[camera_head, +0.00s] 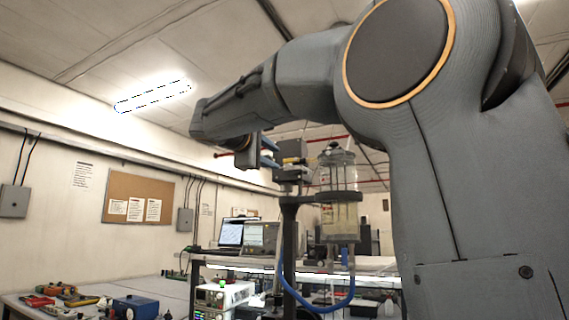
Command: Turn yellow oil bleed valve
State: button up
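A clear sealed cylinder (338,178) with pale liquid in its lower part stands upright on a dark stand, right of the picture's middle. A small yellowish part (292,148), possibly the yellow oil bleed valve, shows just left of the cylinder's top among grey blocks. My gripper (269,153) is at the end of my raised arm, close to the left of that yellowish part. It looks small and dark with bluish parts. I cannot tell whether it touches the valve or how far its fingers are apart.
A blue hose (318,306) loops below the cylinder. A dark stand post (289,245) rises beside it. Behind are a laptop (231,234) and an instrument (263,236) on a shelf. A bench at lower left holds tools and a blue box (135,307). My arm fills the right side.

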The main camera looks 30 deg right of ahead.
aim_at(288, 161)
jog(key=p+x, duration=0.1)
jog(key=x, duration=0.2)
jog(key=r+p+x, duration=0.1)
jog(key=p+x, duration=0.1)
jog(key=x, duration=0.1)
jog(key=shift+s+d+r, duration=0.1)
jog(key=shift+d+r, duration=0.05)
jog(key=shift+d, duration=0.05)
jog(key=shift+x, duration=0.75)
jog(key=shift+c, duration=0.3)
grip_shut()
